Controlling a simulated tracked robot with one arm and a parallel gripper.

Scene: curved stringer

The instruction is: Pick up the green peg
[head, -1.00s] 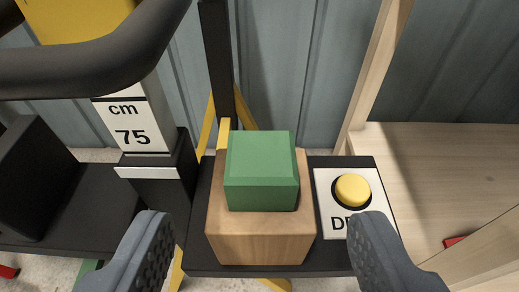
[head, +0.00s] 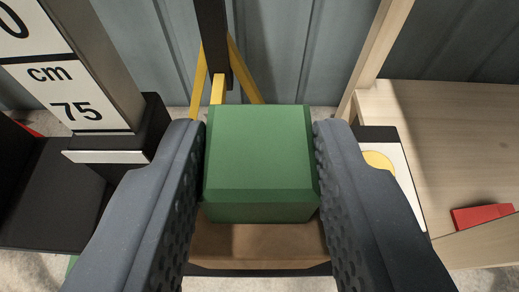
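The green peg (head: 258,150), a block with bevelled edges, is in the middle of the head view. It is over a wooden block (head: 258,242), whose lower front shows beneath it. I cannot tell whether the peg rests on the block or is slightly raised. My gripper (head: 260,135) has one dark, studded finger on each side of the peg. Both fingers appear to press against its sides, shut on it. The fingers hide the sides of the wooden block.
A post with a "cm 75" label (head: 75,100) stands close at left. A yellow button (head: 378,160) is partly hidden behind my right finger. A pale wooden frame (head: 440,130) with a red piece (head: 482,216) is at right. A corrugated wall (head: 290,50) closes the back.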

